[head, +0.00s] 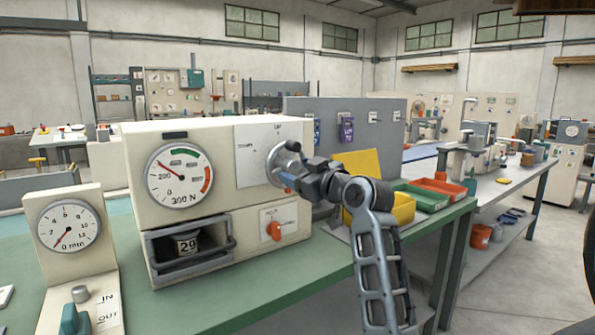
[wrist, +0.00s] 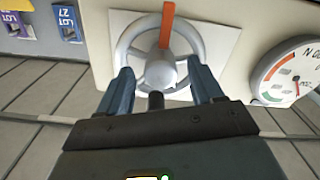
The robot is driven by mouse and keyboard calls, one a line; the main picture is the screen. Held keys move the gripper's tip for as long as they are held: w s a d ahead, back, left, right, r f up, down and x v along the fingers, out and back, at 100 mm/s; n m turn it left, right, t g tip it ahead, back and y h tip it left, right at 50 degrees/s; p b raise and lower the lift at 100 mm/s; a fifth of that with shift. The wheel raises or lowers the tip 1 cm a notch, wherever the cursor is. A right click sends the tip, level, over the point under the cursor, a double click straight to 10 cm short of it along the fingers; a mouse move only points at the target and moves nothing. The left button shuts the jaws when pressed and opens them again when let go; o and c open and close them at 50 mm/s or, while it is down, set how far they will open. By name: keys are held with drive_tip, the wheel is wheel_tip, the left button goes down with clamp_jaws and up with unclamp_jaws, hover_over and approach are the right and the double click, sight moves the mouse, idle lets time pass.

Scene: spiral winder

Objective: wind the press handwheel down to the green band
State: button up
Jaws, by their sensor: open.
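The press (head: 222,185) is a cream box on the green bench. Its round force gauge (head: 180,176) is marked 300 N. The red needle points up and left, to the left of the green band (head: 185,152). The grey handwheel (head: 286,150) is on the press's front panel, partly hidden by my gripper (head: 290,178). In the wrist view the handwheel (wrist: 129,45) has a round hub, an orange-red bar (wrist: 167,24) and a dark stub (wrist: 156,101). My gripper (wrist: 162,70) is open there, its fingers on either side of the hub and stub; contact is unclear.
Below the gauge is a recess with a block (head: 187,244) marked 29. An orange switch (head: 273,231) is under the handwheel. A dial stand (head: 68,230) in mm stands left. Yellow (head: 404,208), green and orange bins stand right of my arm.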

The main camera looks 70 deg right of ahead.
drive_tip(key=shift+w+d, duration=0.2)
drive_tip(key=shift+w, duration=0.1)
drive_tip(key=shift+c, duration=0.4)
drive_tip(key=c, duration=1)
drive_tip(key=shift+m, duration=0.3)
drive_tip(key=shift+a+r+m+p, duration=0.1)
drive_tip(key=shift+r+m+p, duration=0.05)
drive_tip(key=shift+m+p, duration=1.05)
drive_tip(key=shift+w+m+p, duration=0.1)
drive_tip(key=shift+m+p, duration=0.75)
drive_tip(key=shift+m, duration=0.55)
